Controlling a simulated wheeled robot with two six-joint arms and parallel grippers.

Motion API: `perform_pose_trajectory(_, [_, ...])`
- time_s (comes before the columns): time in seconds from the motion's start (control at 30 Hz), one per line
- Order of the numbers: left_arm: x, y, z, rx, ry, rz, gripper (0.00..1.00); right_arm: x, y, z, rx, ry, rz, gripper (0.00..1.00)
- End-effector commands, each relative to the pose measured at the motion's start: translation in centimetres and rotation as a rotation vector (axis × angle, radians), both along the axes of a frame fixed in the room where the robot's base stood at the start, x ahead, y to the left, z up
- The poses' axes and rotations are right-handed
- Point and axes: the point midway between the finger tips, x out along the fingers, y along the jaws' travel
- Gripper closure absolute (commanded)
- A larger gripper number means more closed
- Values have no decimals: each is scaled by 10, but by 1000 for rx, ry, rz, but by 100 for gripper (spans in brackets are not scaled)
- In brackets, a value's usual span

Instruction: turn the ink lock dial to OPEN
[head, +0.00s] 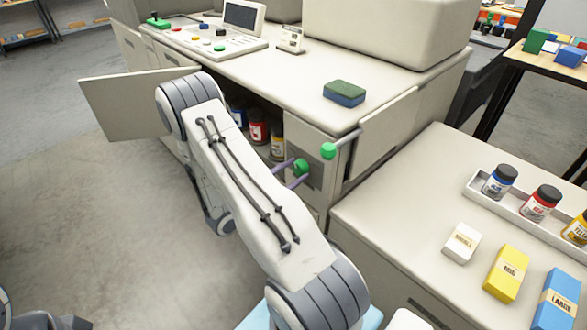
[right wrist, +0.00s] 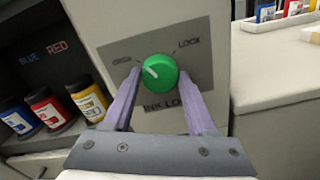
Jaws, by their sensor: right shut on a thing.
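The ink lock dial (right wrist: 158,74) is a round green knob with a white mark, on a grey plate (right wrist: 200,75) with an OPEN label at upper left and a LOCK label at upper right. The white mark points up and left, roughly toward OPEN. My right gripper (right wrist: 161,84) has its purple fingers on either side of the dial and is shut on it. In the head view the dial (head: 300,167) shows on the cabinet front, with the right gripper (head: 292,174) at it. My left gripper is not in view.
An open cabinet door (head: 115,105) stands left of my right arm. Blue, red and yellow ink jars (right wrist: 52,108) stand inside the cabinet. A side counter (head: 385,200) holds jars and boxes.

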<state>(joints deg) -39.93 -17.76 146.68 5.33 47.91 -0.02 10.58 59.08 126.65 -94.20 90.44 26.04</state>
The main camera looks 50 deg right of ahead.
Motion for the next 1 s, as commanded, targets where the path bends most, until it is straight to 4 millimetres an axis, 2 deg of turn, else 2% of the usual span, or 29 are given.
perform_pose_trajectory(0.4, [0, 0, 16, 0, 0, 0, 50, 0, 0, 0, 33, 281, 1, 98])
perform_pose_trajectory(1.0, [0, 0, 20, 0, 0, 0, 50, 0, 0, -1, 43, 370, 1, 98])
